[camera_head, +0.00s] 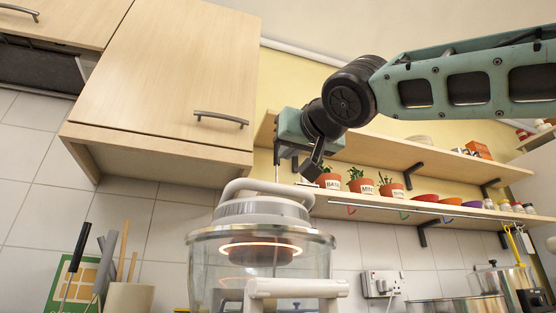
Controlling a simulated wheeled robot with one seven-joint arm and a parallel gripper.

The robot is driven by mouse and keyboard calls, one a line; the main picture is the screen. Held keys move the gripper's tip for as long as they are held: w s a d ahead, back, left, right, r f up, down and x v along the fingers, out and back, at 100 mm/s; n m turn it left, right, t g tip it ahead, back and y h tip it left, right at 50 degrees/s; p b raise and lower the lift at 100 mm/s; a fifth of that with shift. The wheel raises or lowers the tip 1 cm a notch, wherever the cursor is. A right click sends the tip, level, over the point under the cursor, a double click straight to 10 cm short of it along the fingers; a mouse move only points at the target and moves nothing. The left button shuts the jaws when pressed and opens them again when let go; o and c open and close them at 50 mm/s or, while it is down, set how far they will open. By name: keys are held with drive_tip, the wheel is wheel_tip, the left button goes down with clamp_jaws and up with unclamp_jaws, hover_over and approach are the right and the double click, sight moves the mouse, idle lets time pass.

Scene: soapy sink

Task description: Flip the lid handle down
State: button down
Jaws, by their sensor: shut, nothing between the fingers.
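A glass-bowled countertop oven (205,270) stands in the lower middle of the view, with a white round lid (262,209) on top. A glowing orange ring shows under the lid. The pale lid handle (240,186) is a curved bar that arches over the top of the lid, toward its left and right sides. I cannot tell its exact angle. My gripper (312,176) is shut and empty. It points down just above the right part of the handle. Whether it touches the handle is unclear.
A wooden wall cupboard (170,70) hangs at upper left. Shelves with potted herbs (360,182) and bowls (425,199) lie behind my arm. A utensil pot (130,297) stands at left, and a metal pot (500,285) at right.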

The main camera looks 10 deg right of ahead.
drive_tip(key=shift+v, duration=1.35)
drive_tip(key=shift+f, duration=0.15)
